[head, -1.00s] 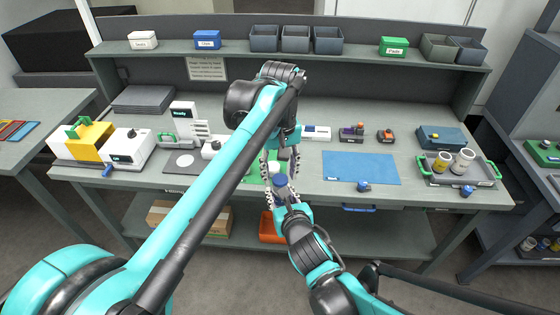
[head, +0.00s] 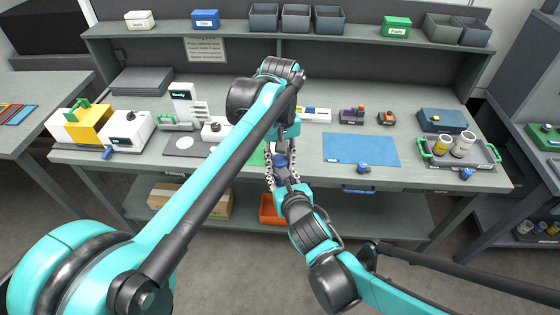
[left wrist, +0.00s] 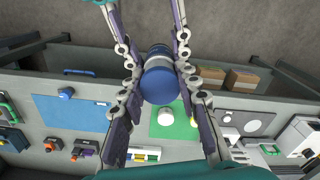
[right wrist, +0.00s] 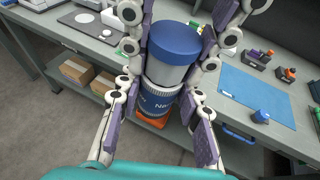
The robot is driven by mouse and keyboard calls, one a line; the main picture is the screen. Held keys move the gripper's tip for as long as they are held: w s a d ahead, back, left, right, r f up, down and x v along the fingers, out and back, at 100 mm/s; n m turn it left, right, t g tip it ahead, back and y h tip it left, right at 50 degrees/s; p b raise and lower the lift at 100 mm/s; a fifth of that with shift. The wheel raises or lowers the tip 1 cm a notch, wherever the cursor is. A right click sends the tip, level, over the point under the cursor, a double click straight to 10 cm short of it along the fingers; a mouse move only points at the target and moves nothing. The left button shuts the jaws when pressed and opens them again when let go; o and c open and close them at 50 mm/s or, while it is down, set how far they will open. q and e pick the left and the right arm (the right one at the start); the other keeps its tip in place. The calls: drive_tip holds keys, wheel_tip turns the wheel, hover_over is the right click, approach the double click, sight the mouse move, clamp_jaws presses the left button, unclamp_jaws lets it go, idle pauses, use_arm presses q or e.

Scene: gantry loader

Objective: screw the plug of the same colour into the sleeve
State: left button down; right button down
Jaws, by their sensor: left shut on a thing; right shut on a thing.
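A blue-topped plug with a grey body (right wrist: 175,45) stands in line with a sleeve with a blue lettered band (right wrist: 160,98). My left gripper (head: 281,158) reaches down and is shut on the plug, whose round blue top (left wrist: 160,85) fills the middle of the left wrist view. My right gripper (head: 281,176) comes up from the front and is shut on the sleeve. The two parts look end to end, held in front of the bench edge. Fingers hide much of the joint, so I cannot tell how deep the plug sits.
A blue mat (head: 360,150) lies right of the grippers, with a small blue part (head: 363,168) at its edge. An orange bin (head: 268,212) stands below. A green mat (left wrist: 175,122) lies behind the grippers.

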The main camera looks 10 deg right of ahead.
use_arm(q)
drive_tip(key=m, duration=0.2)
drive_tip(key=shift+m, duration=0.4)
drive_tip(key=c, duration=1.1)
unclamp_jaws()
drive_tip(key=shift+r, duration=2.3)
drive_tip(key=shift+c, duration=0.5)
wheel_tip(320, 180, up, 4)
drive_tip(key=n, duration=0.3)
drive_tip(key=shift+f, duration=0.25)
